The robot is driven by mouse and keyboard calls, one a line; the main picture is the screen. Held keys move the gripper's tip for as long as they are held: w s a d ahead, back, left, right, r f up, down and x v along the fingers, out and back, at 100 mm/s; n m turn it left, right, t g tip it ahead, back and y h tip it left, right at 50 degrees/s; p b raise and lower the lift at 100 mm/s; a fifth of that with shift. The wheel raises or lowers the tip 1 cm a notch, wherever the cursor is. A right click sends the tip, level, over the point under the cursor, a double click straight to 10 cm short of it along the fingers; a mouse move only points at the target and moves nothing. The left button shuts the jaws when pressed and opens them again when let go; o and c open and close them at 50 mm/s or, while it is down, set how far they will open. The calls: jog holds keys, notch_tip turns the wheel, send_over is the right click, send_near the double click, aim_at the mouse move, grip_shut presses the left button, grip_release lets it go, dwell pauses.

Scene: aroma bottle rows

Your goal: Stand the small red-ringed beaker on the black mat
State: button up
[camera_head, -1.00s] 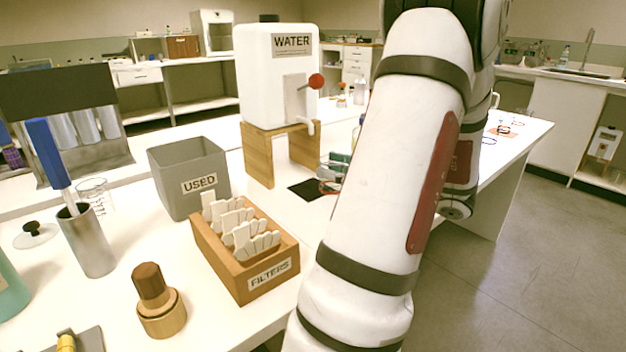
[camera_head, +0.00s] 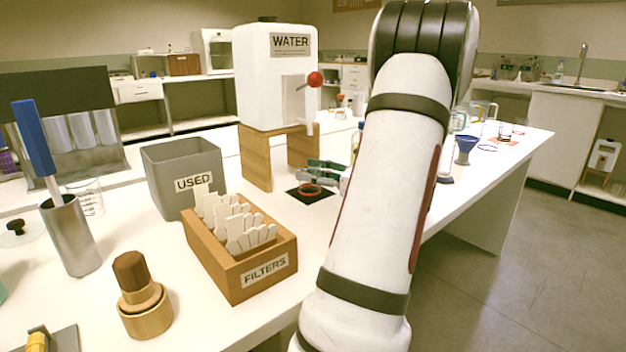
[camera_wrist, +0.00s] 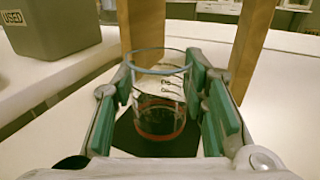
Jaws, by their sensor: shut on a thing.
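The small beaker (camera_wrist: 160,98) is clear glass with dark marks and a red ring near its base. My gripper (camera_wrist: 164,82) is shut on it, with green finger pads on either side of its wall. The beaker is upright, its base over the black mat (camera_wrist: 182,148). In the head view the beaker's red ring (camera_head: 310,188) shows over the mat (camera_head: 308,200), in front of the water stand. My gripper (camera_head: 318,172) reaches in there from the right. I cannot tell whether the base touches the mat.
The white water tank (camera_head: 268,80) stands on a wooden stand (camera_head: 256,160) just behind the mat. The grey USED bin (camera_head: 188,185) and the wooden FILTERS box (camera_head: 262,272) are to the left. A blue funnel (camera_head: 466,146) and other glassware are on the right.

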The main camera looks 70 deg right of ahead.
jog(key=shift+f, duration=0.1)
jog(key=o, duration=1.2)
jog(key=shift+o, duration=0.2)
jog(key=shift+s+r, duration=0.1)
jog(key=shift+r, duration=0.1)
jog(key=s+p, duration=0.1)
jog(key=s, duration=0.3)
jog(key=s+a+p, duration=0.1)
jog(key=s+p, duration=0.1)
jog(key=s, duration=0.2)
jog(key=s+p, duration=0.1)
jog(key=s, duration=0.2)
jog(key=shift+s+a+p, duration=0.2)
jog(key=shift+s+p, duration=0.1)
jog(key=shift+s, duration=0.1)
